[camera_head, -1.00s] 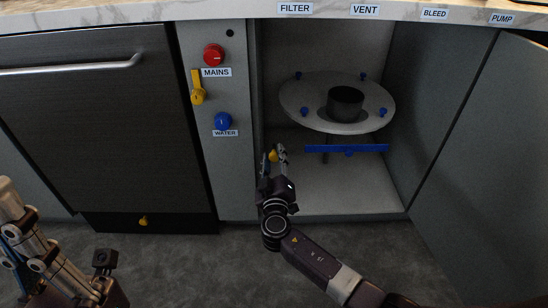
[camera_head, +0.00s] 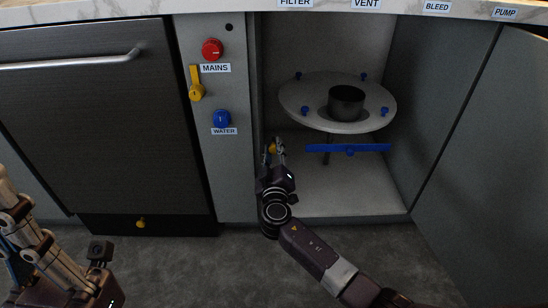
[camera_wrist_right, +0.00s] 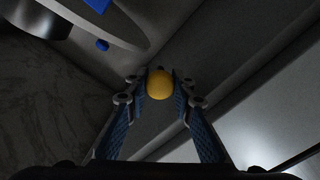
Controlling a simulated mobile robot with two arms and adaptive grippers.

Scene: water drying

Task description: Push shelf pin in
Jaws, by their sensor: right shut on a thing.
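The shelf pin has a round yellow knob (camera_head: 273,148) and sits low at the left side of the open cabinet, by its inner wall. My right gripper (camera_head: 274,151) reaches in from below and is shut on the knob. In the right wrist view the yellow knob (camera_wrist_right: 160,84) lies between the two blue-padded fingertips (camera_wrist_right: 161,90). The pin's shaft and its hole are hidden behind the knob. My left gripper (camera_head: 18,212) is partly in view at the lower left, away from the cabinet; its finger gap is unclear.
A round white shelf (camera_head: 300,95) with a dark pot (camera_head: 346,103) and several blue knobs hangs above a blue handle (camera_head: 348,149). Left are a red knob (camera_head: 212,49), yellow lever (camera_head: 196,85) and blue knob (camera_head: 222,119). The cabinet door (camera_head: 490,170) stands open right.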

